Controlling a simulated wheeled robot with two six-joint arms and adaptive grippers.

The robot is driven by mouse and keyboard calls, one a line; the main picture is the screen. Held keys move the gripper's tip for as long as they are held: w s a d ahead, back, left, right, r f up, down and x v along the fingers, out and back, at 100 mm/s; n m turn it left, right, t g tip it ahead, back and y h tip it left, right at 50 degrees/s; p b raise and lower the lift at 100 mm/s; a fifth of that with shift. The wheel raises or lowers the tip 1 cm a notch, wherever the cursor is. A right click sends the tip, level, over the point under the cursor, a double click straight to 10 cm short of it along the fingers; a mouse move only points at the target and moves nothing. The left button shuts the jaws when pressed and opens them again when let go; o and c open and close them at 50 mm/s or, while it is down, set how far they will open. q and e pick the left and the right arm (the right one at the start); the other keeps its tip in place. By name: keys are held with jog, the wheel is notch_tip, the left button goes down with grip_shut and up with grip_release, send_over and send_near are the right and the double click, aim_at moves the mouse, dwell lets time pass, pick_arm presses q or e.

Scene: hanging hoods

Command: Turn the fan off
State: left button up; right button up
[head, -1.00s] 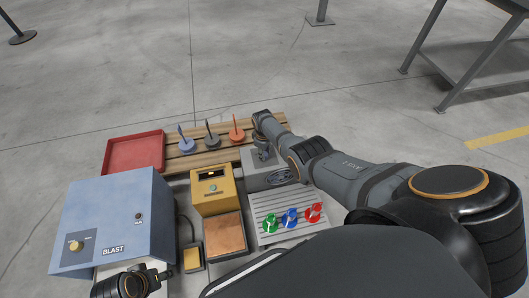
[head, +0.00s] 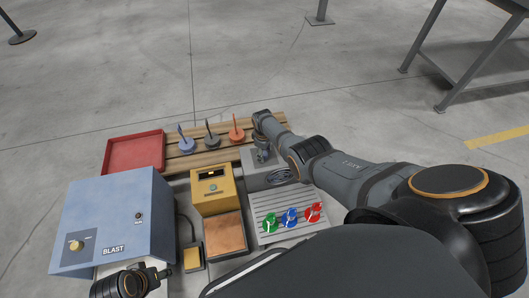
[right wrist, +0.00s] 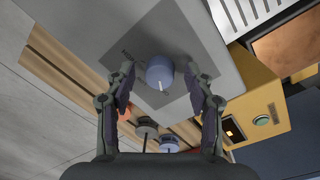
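A grey box (head: 258,180) stands right of the yellow box in the head view; no fan label is readable on it. In the right wrist view, a round blue-grey knob (right wrist: 160,72) with a white pointer mark sits on a dark plate on the grey box (right wrist: 95,28). The pointer is toward the bottom of the picture. My right gripper (head: 263,156) is over this box; in the wrist view its fingers (right wrist: 162,78) are open on both sides of the knob, with visible gaps. My left gripper (head: 152,279) is at the lower left, its fingers unclear.
A blue BLAST box (head: 115,210) with a yellow knob stands left. A yellow box (head: 212,190), a red tray (head: 134,152), and a slatted panel (head: 262,207) with green, blue and red handles stand nearby. Several upright-handled discs are on the wooden slats (head: 175,162).

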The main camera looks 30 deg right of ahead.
aim_at(264, 154)
notch_tip(264, 154, up, 12)
jog(key=shift+s+a, duration=0.2)
jog(key=shift+a, duration=0.05)
dwell(0.4)
dwell(0.3)
